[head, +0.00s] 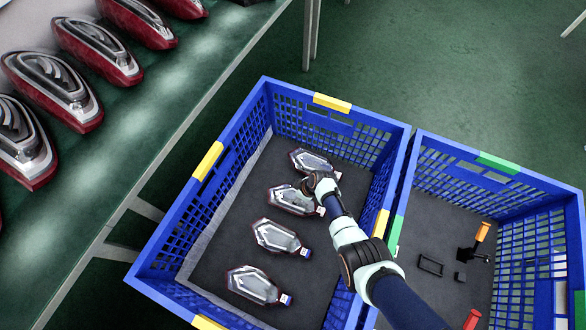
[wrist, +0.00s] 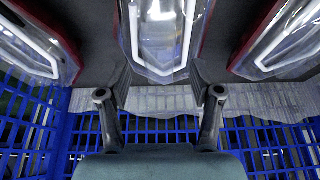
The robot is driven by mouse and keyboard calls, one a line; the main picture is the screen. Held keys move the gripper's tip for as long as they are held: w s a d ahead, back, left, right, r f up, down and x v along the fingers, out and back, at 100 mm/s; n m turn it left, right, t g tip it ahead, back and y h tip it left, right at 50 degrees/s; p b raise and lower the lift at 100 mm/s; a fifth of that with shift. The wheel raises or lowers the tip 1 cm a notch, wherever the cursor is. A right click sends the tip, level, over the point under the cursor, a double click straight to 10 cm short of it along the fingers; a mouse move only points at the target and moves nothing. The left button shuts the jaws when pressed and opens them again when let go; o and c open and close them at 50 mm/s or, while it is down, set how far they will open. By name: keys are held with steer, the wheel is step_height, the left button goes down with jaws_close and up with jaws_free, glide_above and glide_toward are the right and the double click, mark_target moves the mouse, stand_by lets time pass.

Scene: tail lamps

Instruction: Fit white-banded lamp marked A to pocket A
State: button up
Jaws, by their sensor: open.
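Several clear, silvery tail lamps lie in a row in the left blue crate (head: 250,103). They are the far lamp (head: 309,161), a second lamp (head: 288,199), a third lamp (head: 276,238) and the nearest lamp (head: 253,286). My gripper (head: 322,184) is above the far two. In the wrist view my open gripper (wrist: 162,78) has one finger on each side of a lamp's near end (wrist: 163,35), which shows a white outline. Letters are too small to read, so I cannot tell which lamp is A. No pocket marked A is readable.
A second blue crate (head: 455,150) adjoins on the right, holding a dark frame (head: 430,265), a small block (head: 460,277) and an orange-topped fixture (head: 482,232). Crate walls stand close around the lamps. Larger red lamps (head: 95,48) line a green bench (head: 160,100) at left.

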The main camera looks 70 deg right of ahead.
steer(key=shift+b+x, duration=0.4)
steer(key=shift+x, duration=0.7)
steer(key=shift+w, duration=0.1)
steer(key=shift+r, duration=0.15)
steer(key=shift+c, duration=0.3)
jaws_close()
